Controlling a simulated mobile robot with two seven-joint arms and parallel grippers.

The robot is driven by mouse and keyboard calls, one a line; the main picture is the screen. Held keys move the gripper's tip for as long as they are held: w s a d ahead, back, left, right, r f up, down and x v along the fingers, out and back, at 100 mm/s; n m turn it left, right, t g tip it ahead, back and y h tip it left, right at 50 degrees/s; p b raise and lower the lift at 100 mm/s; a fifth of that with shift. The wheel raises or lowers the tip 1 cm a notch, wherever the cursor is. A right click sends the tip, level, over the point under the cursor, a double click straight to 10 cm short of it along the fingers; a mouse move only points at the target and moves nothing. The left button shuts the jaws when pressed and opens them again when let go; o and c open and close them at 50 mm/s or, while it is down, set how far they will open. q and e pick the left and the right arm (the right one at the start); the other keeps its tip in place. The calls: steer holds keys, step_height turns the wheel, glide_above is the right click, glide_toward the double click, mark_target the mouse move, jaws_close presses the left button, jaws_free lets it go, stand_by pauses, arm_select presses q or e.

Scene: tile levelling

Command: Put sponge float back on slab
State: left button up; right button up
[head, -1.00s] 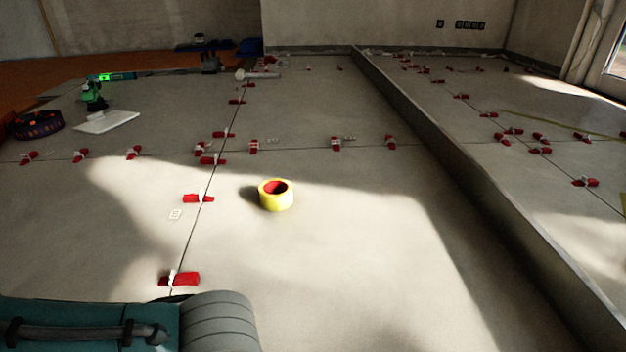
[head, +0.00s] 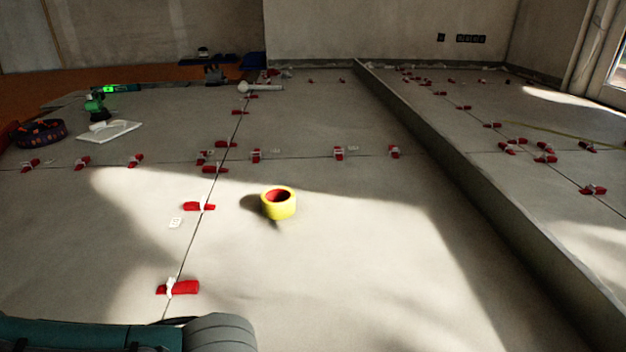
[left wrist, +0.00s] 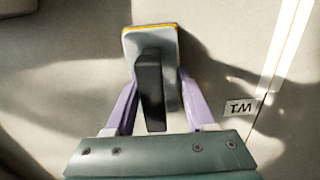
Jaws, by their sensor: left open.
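The sponge float shows in the left wrist view, with a pale grey board (left wrist: 135,42), an orange-yellow far edge and a black handle (left wrist: 151,88). My left gripper (left wrist: 157,82) is open, with one purple finger on each side of the handle. I cannot tell whether the fingers touch it, or whether the float rests on the pale surface (left wrist: 60,110) below. I cannot make out the float or the left gripper's fingers in the head view. The tiled slab (head: 340,260) fills much of the head view. My right gripper is in neither view.
A yellow tape roll (head: 279,205) stands on the slab. Red wedges with white clips (head: 180,287) line the joints. A raised step edge (head: 480,190) runs along the right. A white board (head: 108,131), green tool (head: 97,106) and dark round container (head: 38,132) lie at the back left.

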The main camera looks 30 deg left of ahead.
arm_select(q)
steer(key=shift+d, duration=0.1)
steer(key=shift+r, duration=0.3)
steer(key=r+p, duration=1)
steer(key=r, duration=0.1)
steer(key=shift+w+r+p, duration=0.2)
steer(key=shift+p, duration=0.15)
steer(key=s+d+r+m+t+h, duration=0.2)
steer(key=d+r+m, duration=0.4)
steer(key=r, duration=0.3)
steer(key=s+a+r+m+t+y, duration=0.2)
steer(key=a+r, duration=0.4)
steer(key=a, duration=0.3)
steer(key=shift+s+a+r, duration=0.15)
steer(key=shift+s+a, duration=0.2)
steer(key=shift+a, duration=0.05)
